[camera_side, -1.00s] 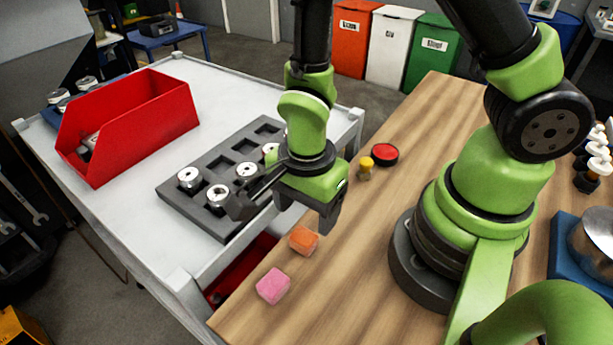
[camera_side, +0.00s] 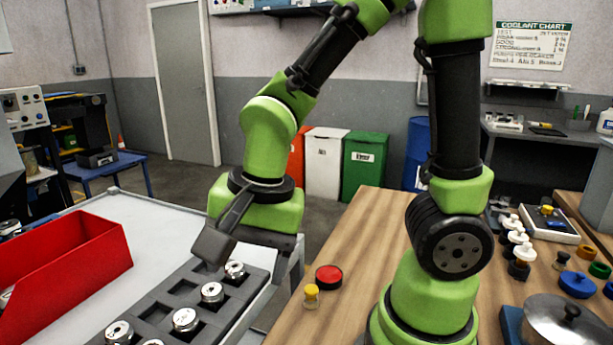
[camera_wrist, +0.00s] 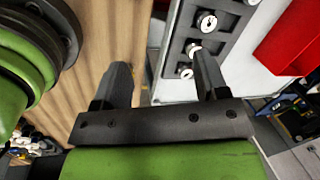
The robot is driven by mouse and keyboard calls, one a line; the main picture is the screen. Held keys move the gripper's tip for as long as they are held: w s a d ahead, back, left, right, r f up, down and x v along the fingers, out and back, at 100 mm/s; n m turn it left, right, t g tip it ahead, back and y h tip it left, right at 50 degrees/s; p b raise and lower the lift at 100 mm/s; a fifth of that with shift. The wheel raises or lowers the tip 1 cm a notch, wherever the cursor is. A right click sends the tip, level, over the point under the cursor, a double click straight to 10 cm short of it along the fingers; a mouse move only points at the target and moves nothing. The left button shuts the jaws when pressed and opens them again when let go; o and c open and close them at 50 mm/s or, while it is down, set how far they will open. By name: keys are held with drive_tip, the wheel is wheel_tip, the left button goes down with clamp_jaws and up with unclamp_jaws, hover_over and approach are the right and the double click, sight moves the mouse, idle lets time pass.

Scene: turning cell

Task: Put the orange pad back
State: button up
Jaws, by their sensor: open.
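The orange pad shows in neither current view. My gripper (camera_wrist: 162,62) is open in the wrist view. Its two dark fingers stand wide apart with nothing between them, the left over the wooden bench and the right over the tray side. In the side view my gripper (camera_side: 255,252) hangs near the far end of the dark tray and the gap beside the wooden bench (camera_side: 345,255). One finger shows clearly there; the other is partly hidden.
The dark tray (camera_side: 170,293) holds several metal parts on the white table (camera_side: 150,233). A red bin (camera_side: 65,262) stands left of it. A red button (camera_side: 328,276) and a yellow-topped peg (camera_side: 311,294) stand on the bench. A pot (camera_side: 568,322) is at right.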

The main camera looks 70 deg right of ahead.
drive_tip(key=s+d+r+n+t, duration=0.4)
drive_tip(key=s+r+n+t, duration=0.1)
drive_tip(key=r+n, duration=0.4)
drive_tip(key=shift+s+r+n+y, duration=0.35)
drive_tip(key=shift+s+r, duration=0.3)
drive_tip(key=shift+r, duration=0.25)
